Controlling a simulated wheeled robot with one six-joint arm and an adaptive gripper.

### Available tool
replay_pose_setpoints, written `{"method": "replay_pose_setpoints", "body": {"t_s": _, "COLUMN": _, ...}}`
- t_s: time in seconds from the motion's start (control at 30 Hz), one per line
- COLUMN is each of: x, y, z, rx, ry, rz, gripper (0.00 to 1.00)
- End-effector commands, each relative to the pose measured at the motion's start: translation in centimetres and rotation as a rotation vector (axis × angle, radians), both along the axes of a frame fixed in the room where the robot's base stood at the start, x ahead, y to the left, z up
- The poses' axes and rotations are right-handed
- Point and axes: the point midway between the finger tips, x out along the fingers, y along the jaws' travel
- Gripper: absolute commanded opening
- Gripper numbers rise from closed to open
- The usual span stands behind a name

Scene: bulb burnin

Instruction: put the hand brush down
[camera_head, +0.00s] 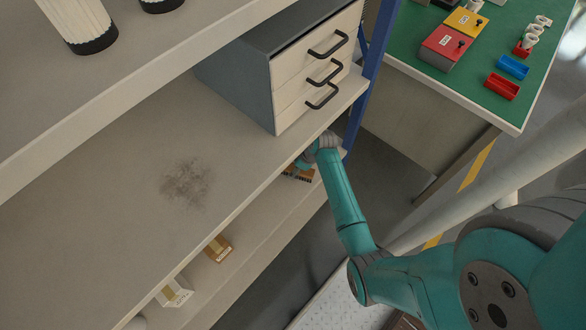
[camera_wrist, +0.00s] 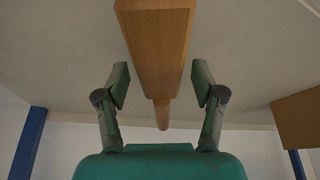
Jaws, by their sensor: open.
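The hand brush (camera_head: 299,173) shows partly in the head view, on the lower shelf near its right end, with a brown body and dark bristles. In the wrist view its wooden body (camera_wrist: 155,45) narrows to a handle (camera_wrist: 162,115) that points towards my gripper. My gripper (camera_wrist: 161,84) is open, with one finger on each side of the brush and a visible gap to each. In the head view my gripper (camera_head: 304,160) is at the lower shelf, partly hidden by my arm. The contact under the brush is hard to see.
The lower shelf (camera_head: 262,232) also holds a brown box (camera_head: 218,248) and a white box (camera_head: 174,292). The shelf above has a dark smudge (camera_head: 187,184) and a drawer unit (camera_head: 290,70). A blue post (camera_head: 374,60) stands close to my arm. A green-topped table (camera_head: 480,75) is at right.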

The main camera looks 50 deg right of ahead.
Motion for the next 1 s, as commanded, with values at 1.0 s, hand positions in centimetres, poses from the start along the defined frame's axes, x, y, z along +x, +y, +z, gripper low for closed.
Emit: {"method": "replay_pose_setpoints", "body": {"t_s": 1.0, "x": -12.0, "y": -5.4, "z": 2.8, "rx": -0.001, "ry": 0.0, "rz": 0.0, "gripper": 0.68}}
